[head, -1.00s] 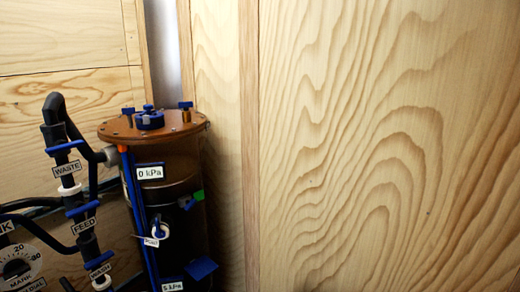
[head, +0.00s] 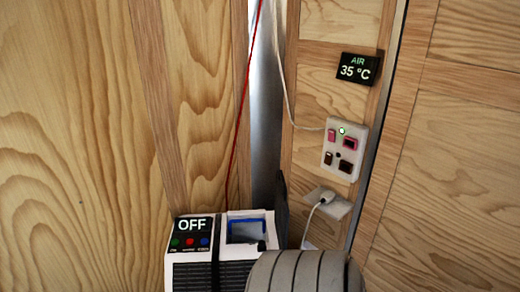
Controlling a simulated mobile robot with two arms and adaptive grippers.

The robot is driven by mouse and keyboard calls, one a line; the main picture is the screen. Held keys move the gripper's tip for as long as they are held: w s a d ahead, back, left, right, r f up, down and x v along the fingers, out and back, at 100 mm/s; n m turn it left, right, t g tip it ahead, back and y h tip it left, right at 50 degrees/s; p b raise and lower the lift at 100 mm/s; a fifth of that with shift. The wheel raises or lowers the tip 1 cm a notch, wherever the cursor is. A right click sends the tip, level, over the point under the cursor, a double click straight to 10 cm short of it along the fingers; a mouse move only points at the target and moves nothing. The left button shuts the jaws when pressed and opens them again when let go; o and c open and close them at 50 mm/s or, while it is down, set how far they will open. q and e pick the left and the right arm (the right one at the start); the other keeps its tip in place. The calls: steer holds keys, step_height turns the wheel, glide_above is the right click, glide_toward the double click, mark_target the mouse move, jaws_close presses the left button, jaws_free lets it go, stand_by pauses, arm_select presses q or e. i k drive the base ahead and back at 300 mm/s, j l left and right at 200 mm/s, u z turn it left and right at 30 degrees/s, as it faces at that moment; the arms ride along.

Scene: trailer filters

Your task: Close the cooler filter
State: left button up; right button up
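The cooler (head: 195,262) is a white box with a dark louvred front at the lower middle of the head view. Its top panel reads OFF (head: 191,225) above a row of small coloured buttons. Beside that panel is a blue-edged rectangular opening or frame (head: 262,232) on its top; whether this is the filter cover, and whether it is open, I cannot tell. A grey ribbed rounded object (head: 300,272) hides the cooler's lower right. Neither gripper shows in the view.
A black display (head: 358,69) reads AIR 35 °C on the wooden wall. Below it is a white switch panel (head: 343,150) with a lit green light, and a socket with a plugged white cable (head: 328,198). A red cord (head: 240,120) hangs down to the cooler.

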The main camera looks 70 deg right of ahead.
mark_target(282, 210)
steer(key=z, duration=2.5)
